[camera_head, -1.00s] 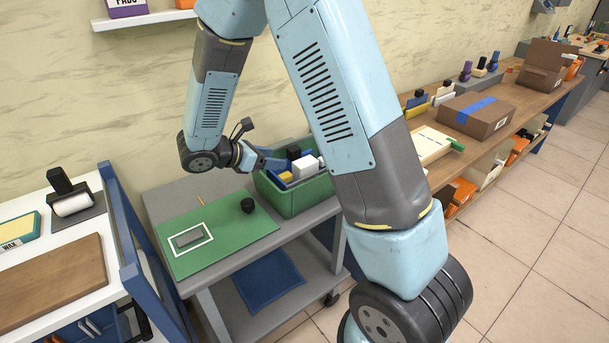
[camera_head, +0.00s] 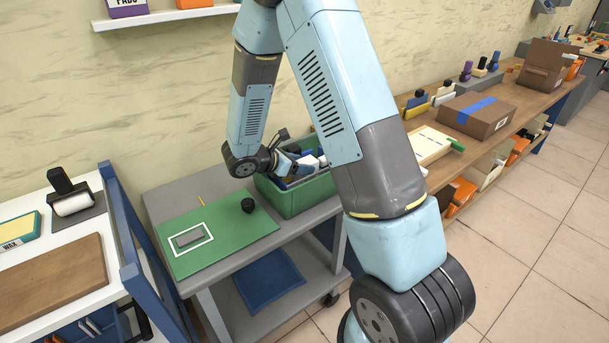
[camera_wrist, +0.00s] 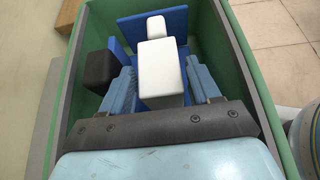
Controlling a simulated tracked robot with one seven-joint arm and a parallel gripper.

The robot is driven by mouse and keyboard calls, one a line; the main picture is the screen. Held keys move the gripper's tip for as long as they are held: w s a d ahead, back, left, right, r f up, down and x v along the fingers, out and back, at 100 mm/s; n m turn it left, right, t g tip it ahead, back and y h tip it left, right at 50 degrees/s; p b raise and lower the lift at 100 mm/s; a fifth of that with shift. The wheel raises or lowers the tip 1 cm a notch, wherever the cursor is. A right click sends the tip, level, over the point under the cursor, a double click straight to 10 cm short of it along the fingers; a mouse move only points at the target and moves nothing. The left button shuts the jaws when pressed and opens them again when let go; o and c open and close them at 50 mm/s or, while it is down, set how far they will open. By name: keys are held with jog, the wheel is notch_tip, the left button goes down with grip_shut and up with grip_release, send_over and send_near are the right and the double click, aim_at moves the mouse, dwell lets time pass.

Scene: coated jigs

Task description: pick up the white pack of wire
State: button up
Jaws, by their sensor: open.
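A plain white block, which looks like the white pack of wire (camera_wrist: 161,77), stands in the green bin among other items. No label on it can be read. In the wrist view my gripper (camera_wrist: 160,67) is open, with one blue finger on each side of the white pack. I cannot tell whether either finger touches it. In the head view my gripper (camera_head: 284,166) is down at the bin, and the white pack (camera_head: 308,161) shows only partly beside it. The pack's lower part is hidden.
The green bin (camera_head: 308,198) has raised walls close around my gripper. A black block (camera_wrist: 101,70), blue pieces (camera_wrist: 176,23) and a smaller white piece (camera_wrist: 156,27) crowd the pack. A green mat (camera_head: 232,242) lies left of the bin on the grey cart.

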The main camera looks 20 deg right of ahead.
jog(key=shift+d, duration=0.1)
jog(key=c, duration=0.9)
jog(key=shift+o, duration=0.2)
